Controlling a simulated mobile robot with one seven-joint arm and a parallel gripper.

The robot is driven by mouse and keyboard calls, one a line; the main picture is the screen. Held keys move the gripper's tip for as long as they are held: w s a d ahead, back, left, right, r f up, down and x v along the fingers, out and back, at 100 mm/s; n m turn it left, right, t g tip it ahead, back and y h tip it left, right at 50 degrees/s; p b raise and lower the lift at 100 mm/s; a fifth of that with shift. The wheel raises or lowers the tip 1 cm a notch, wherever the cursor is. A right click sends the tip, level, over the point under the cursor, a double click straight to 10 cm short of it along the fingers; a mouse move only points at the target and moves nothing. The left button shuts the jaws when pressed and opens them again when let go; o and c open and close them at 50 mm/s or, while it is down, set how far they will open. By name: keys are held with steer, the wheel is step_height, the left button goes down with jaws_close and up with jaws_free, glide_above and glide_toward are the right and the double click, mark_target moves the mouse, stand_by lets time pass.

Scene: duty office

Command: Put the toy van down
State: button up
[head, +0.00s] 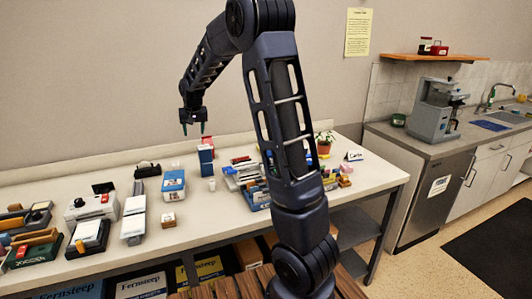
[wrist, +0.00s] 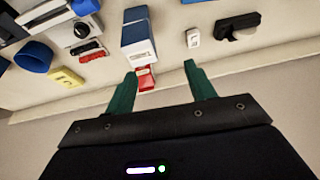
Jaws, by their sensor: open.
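My gripper (head: 193,129) is open and empty, raised above the back of the long table, near the wall. In the wrist view its two green fingers (wrist: 157,83) stand apart with nothing held between them. A small red thing with a pale part (wrist: 146,79) lies on the table near its back edge, beyond the fingertips; it may be the toy van, but I cannot tell for sure. In the head view a bit of red (head: 207,140) shows just behind the tall blue box (head: 206,161). No other thing is clearly a toy van.
A counter with a coffee machine (head: 435,110) stands right.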

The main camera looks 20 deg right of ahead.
steer(key=s+d+r, duration=0.5)
steer(key=s+d, duration=0.1)
steer(key=s, duration=0.4)
steer(key=s+d+r, duration=0.4)
steer(key=s+d, duration=0.1)
steer(key=s, duration=0.6)
steer(key=s+d+f, duration=0.1)
steer(key=s+d, duration=0.1)
steer(key=s, duration=0.9)
steer(key=s+d+f, duration=0.2)
steer(key=s+d, duration=0.1)
steer(key=s, duration=0.8)
